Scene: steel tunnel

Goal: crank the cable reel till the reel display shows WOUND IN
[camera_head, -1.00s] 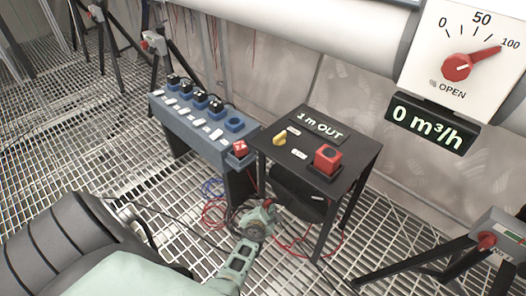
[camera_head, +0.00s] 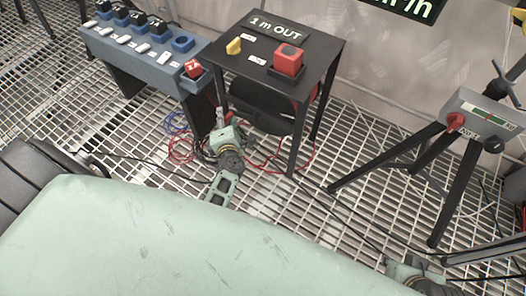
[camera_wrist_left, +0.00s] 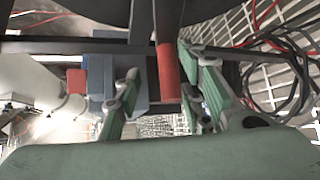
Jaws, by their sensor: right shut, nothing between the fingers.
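The cable reel (camera_head: 262,102) is a black drum under a small dark table, and its display (camera_head: 273,25) reads "1 m OUT". My left gripper (camera_head: 228,128) is at the left side of the reel, low beside the table leg. In the left wrist view, the reel's red crank handle (camera_wrist_left: 168,72) stands between the fingers of my left gripper (camera_wrist_left: 165,95). The fingers are apart, with a gap on the handle's left; the right finger is close to it, contact unclear. My right gripper (camera_head: 410,272) is partly in view at the bottom right, shut and empty, away from the reel.
The table top (camera_head: 240,68) carries a yellow knob (camera_head: 234,46) and a red block (camera_head: 288,60). A blue bench (camera_head: 150,70) with several sockets stands at left. A tripod box (camera_head: 480,118) stands at right. Cables lie on the grating floor.

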